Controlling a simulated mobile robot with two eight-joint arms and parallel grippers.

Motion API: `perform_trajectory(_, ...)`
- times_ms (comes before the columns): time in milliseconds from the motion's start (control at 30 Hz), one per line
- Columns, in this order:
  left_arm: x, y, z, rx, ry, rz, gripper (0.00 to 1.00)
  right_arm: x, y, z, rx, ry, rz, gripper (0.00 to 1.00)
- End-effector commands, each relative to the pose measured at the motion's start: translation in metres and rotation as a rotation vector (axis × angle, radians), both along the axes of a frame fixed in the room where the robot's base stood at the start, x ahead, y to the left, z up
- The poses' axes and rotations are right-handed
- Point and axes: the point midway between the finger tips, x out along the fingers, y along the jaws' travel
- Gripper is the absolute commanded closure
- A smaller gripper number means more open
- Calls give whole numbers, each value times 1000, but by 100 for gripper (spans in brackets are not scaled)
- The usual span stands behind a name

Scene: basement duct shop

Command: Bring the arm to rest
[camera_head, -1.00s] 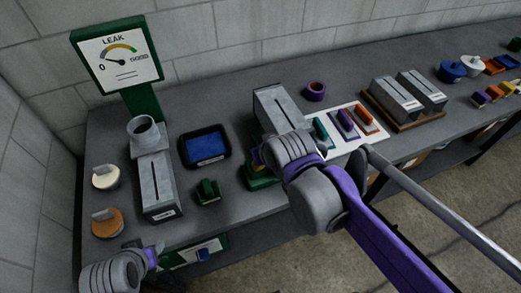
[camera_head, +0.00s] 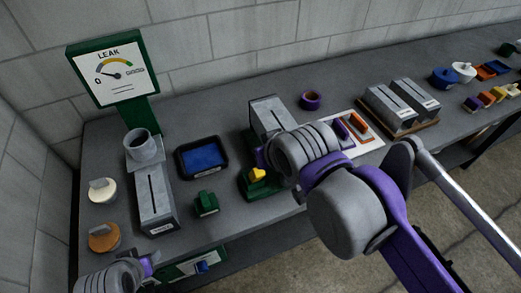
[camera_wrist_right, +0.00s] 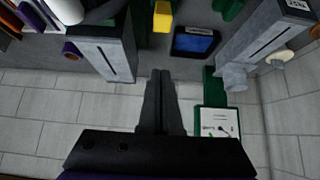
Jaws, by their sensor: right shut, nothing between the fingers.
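My right arm reaches in from the lower right of the head view, its ribbed wrist above the bench. Its fingers are hidden there. In the right wrist view my right gripper (camera_wrist_right: 161,74) is shut and empty, its two dark fingers together, with nothing held. Beyond the fingertips are a yellow block (camera_wrist_right: 162,17) and a blue-screened tray (camera_wrist_right: 194,42). Of my left arm, a grey ribbed part with a purple band shows at the lower left of the head view; no left fingers can be made out.
The grey bench (camera_head: 235,110) holds a duct box (camera_head: 156,200) with a leak gauge (camera_head: 112,72) behind it, a green fixture (camera_head: 262,187) with the yellow block and another duct box (camera_head: 270,115), and a wooden tray (camera_head: 401,130) with boxes. A block wall stands behind.

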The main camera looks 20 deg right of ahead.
Motion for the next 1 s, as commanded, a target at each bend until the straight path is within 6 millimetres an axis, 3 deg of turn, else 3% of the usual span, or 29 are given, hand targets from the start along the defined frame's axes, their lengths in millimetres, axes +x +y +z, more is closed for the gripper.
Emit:
perform_trajectory(433, 0, 0, 0, 0, 0, 0, 50, 0, 0, 0, 0, 0, 0, 100)
perform_trajectory(533, 0, 0, 0, 0, 0, 0, 50, -2, -2, -10, -1, 10, -3, 100)
perform_trajectory(633, 0, 0, 0, 0, 0, 0, 50, -13, -8, -47, -3, 47, -13, 100)
perform_trajectory(800, 0, 0, 0, 0, 0, 0, 50, -47, -19, -125, -5, 132, -29, 100)
perform_trajectory(900, 0, 0, 0, 0, 0, 0, 50, -64, -23, -155, -4, 168, -33, 100)
perform_trajectory(1000, 0, 0, 0, 0, 0, 0, 50, -74, -25, -170, -4, 185, -34, 100)
